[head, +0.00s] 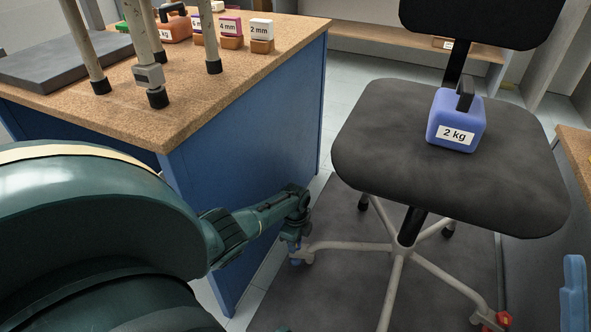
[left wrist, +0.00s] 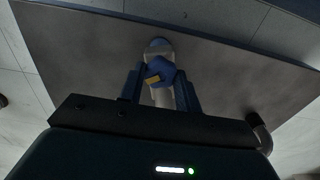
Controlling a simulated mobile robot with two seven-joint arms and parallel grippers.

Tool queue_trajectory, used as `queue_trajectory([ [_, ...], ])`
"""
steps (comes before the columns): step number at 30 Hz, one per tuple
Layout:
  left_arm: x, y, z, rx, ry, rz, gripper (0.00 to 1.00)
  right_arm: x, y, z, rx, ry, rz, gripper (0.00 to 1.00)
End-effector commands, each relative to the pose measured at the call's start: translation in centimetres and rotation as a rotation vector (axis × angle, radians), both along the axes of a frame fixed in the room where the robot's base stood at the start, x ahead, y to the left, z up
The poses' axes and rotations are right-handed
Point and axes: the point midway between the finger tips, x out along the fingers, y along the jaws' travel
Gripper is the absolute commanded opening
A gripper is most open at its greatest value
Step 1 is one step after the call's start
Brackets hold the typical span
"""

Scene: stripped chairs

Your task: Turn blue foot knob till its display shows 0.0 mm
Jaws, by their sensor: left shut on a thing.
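The blue foot knob (head: 295,251) sits at the end of the left-pointing leg of the office chair (head: 375,246), low over a dark mat. In the left wrist view the blue knob (left wrist: 160,70) is between the two fingers of my left gripper (left wrist: 158,88), which is shut on it. A small yellowish patch shows on the knob, but no display reading is legible. In the head view my left gripper (head: 296,238) reaches down to the knob from above. My right gripper is not in view.
A blue 2 kg weight (head: 455,125) stands on the chair seat (head: 375,145). A red foot knob (head: 502,319) is on another leg. A cork-topped blue table (head: 250,75) stands close on the left, bearing labelled blocks and an upturned stool's legs. A light-blue piece (head: 573,290) shows at the right edge.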

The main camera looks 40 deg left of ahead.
Motion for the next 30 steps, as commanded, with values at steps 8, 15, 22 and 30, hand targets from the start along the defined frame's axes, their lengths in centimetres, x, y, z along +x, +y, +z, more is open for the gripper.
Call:
queue_trajectory([
  [8, 0.0, -0.1, 0.0, -0.003, 0.0, -0.002, 0.1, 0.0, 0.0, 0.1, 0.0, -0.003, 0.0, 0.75],
  [15, 0.0, -0.1, 0.0, -0.002, -0.001, -0.001, 0.45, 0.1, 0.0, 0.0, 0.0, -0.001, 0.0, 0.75],
  [22, 0.0, 0.0, 0.0, -0.001, 0.0, -0.001, 0.55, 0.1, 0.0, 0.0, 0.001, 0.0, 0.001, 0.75],
  [30, 0.0, 0.0, 1.2, 0.0, -0.001, -0.001, 0.55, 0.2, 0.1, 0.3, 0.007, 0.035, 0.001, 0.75],
])
